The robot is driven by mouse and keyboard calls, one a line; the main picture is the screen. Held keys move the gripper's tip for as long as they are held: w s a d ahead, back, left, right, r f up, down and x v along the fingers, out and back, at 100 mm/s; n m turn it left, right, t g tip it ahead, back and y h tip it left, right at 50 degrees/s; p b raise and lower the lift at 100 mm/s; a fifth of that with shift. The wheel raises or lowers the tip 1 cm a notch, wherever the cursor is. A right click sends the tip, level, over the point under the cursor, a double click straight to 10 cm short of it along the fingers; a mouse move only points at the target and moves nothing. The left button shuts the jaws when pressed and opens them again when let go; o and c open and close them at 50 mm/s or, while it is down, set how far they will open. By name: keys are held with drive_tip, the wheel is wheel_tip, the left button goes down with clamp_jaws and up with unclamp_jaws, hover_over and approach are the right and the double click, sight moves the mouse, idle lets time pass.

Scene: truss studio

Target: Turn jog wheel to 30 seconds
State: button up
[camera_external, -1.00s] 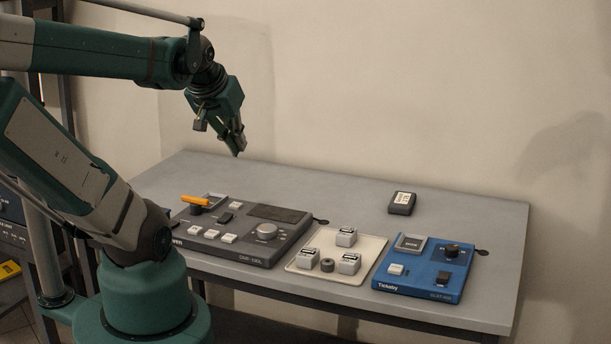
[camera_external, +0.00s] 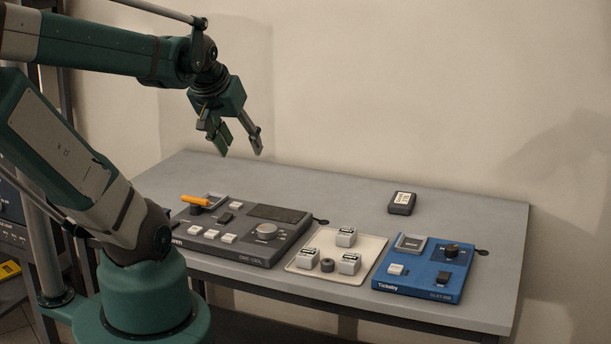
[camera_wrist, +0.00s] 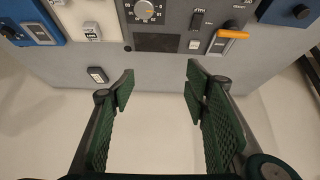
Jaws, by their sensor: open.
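The jog wheel appears to be the round light-grey knob (camera_external: 266,230) on the right part of the dark grey console (camera_external: 290,242). In the wrist view this knob (camera_wrist: 144,10) is at the top, ringed by a numbered scale; the numbers are too small to read surely. My gripper (camera_external: 240,143) is open and empty, high above the back left of the table and well apart from the console. In the wrist view its green padded fingers (camera_wrist: 160,85) are spread wide with only table and wall between them.
The console has an orange handle (camera_external: 195,201), white buttons and a dark panel. Further right is a blue box (camera_external: 418,285) with a black knob. A small dark device (camera_external: 402,203) lies behind. The back left table is clear.

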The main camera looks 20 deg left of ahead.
drive_tip(key=shift+w+d+f+n+g, duration=0.5)
drive_tip(key=shift+w+f+n+g, duration=0.3)
drive_tip(key=shift+f, duration=0.4)
drive_tip(key=n+g+p, duration=0.3)
drive_tip(key=n+g, duration=0.1)
hover_over(267, 227)
drive_tip(key=shift+f, duration=5)
drive_tip(key=shift+s+d+f+n+g, duration=0.1)
drive_tip(key=shift+f+n+g, duration=0.4)
drive_tip(key=shift+f, duration=0.4)
drive_tip(key=shift+f, duration=0.15)
drive_tip(key=shift+f+b, duration=0.5)
drive_tip(key=shift+f, duration=3.25)
drive_tip(key=c, duration=0.9)
